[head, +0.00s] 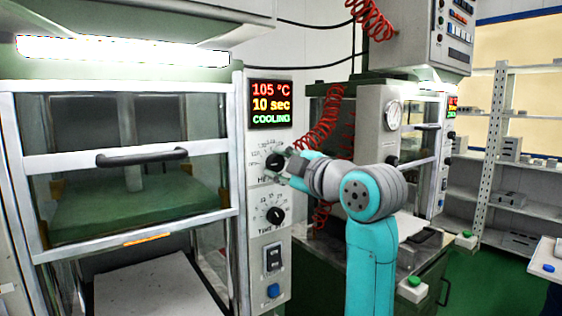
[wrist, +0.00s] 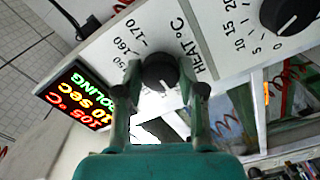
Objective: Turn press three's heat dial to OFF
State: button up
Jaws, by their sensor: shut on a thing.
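The heat dial (wrist: 160,70) is a black round knob on the press's light control panel, with printed numbers such as 160 and 170 and the word HEAT °C around it. In the head view the heat dial (head: 275,161) is partly covered by my gripper (head: 285,163). In the wrist view my gripper (wrist: 163,95) has a finger on each side of the knob and is shut on it. The display (head: 270,104) above the dial reads 105 °C, 10 sec, COOLING. The OFF mark cannot be made out.
The time dial (head: 275,215) sits just below, with a rocker switch (head: 273,257) and blue button (head: 274,290) under it. The press's glass door (head: 120,160) with a black handle is at left. Another press with a gauge (head: 393,115) and red coiled hoses stands behind my arm.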

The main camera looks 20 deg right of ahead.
jog(key=shift+d+r, duration=0.15)
jog(key=shift+r, duration=0.05)
jog(key=o, duration=1.1)
jog(key=shift+f, duration=0.1)
jog(key=shift+o, duration=0.2)
jog(key=v, duration=1.2)
